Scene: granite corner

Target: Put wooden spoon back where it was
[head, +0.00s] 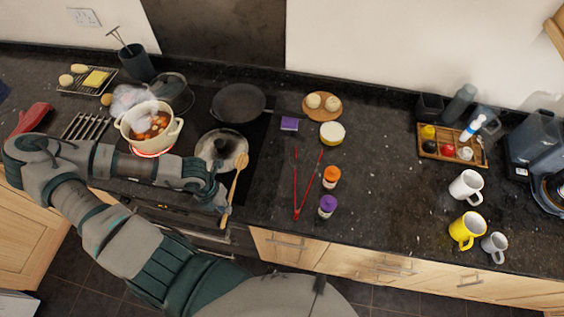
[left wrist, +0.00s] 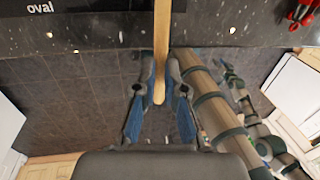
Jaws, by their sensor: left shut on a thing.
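My left gripper (head: 222,197) is shut on the spoon's handle. In the left wrist view, the spoon's handle (left wrist: 161,45) runs between the two fingers of the left gripper (left wrist: 160,78), with the tiled floor below. My right gripper is not in view.
A dark pan (head: 238,103) is behind. Red tongs (head: 297,185), an orange-capped jar (head: 331,177) and a purple-capped jar (head: 327,206) stand to the right. Open counter lies farther right.

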